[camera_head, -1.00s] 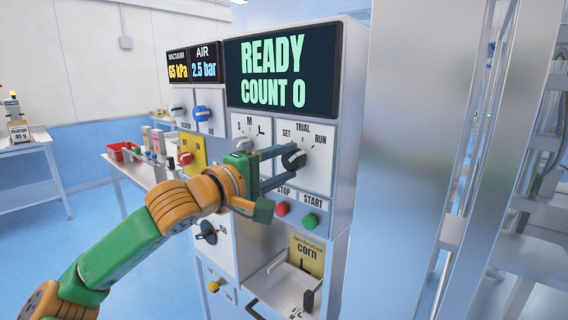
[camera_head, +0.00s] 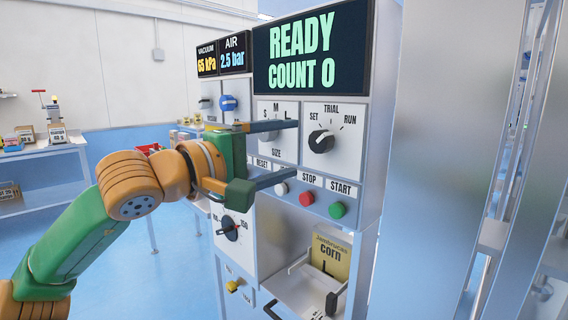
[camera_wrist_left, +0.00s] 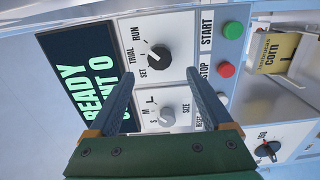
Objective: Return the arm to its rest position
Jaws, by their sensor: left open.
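My left gripper (camera_head: 292,150) is open and empty in front of the machine's panel, its two dark fingers spread one above the other. The black mode knob (camera_head: 321,141), labelled SET, TRIAL and RUN, sits to the right of the fingertips and apart from them. In the left wrist view the fingers (camera_wrist_left: 158,98) stand apart, with the grey size knob (camera_wrist_left: 166,116) between them and the mode knob (camera_wrist_left: 158,57) beyond the tips. My left arm comes in from the lower left. The right gripper is not in view.
The display (camera_head: 308,49) reads READY, COUNT 0. A red STOP button (camera_head: 307,198) and a green START button (camera_head: 337,210) are below. A yellow corn pouch (camera_head: 331,257) stands in the lower opening. Side tables (camera_head: 40,153) are at the left.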

